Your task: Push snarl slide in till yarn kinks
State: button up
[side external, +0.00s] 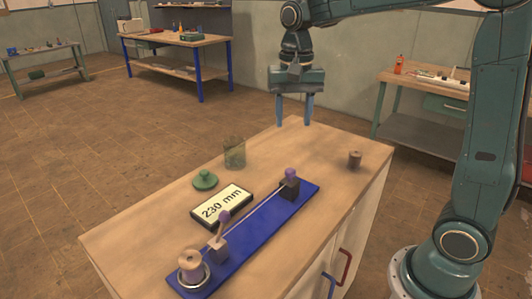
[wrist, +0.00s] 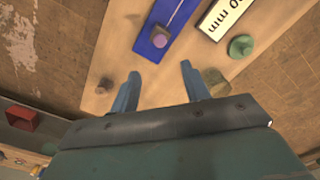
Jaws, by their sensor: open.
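A long blue base (side external: 262,232) lies on the wooden bench. A dark block (side external: 289,191) with a purple knob stands at its far right end; the knob also shows in the wrist view (wrist: 160,41). A second block (side external: 219,250) with a tilted purple-tipped lever stands towards the near left end. I cannot tell for certain which is the snarl slide. A pale yarn (side external: 252,214) runs straight between the two, with no kink visible. A spool (side external: 190,262) stands at the near end. My gripper (side external: 295,123) is open and empty, above the bench's far end, clear of the base.
A small wooden spool (side external: 355,159) stands near the bench's right edge. Bare bench top lies between the jar and that spool.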

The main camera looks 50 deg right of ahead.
aim_at(290, 170)
notch_tip(290, 170, down, 14)
jog(key=shift+r, duration=0.15)
dwell(0.6)
grip_shut()
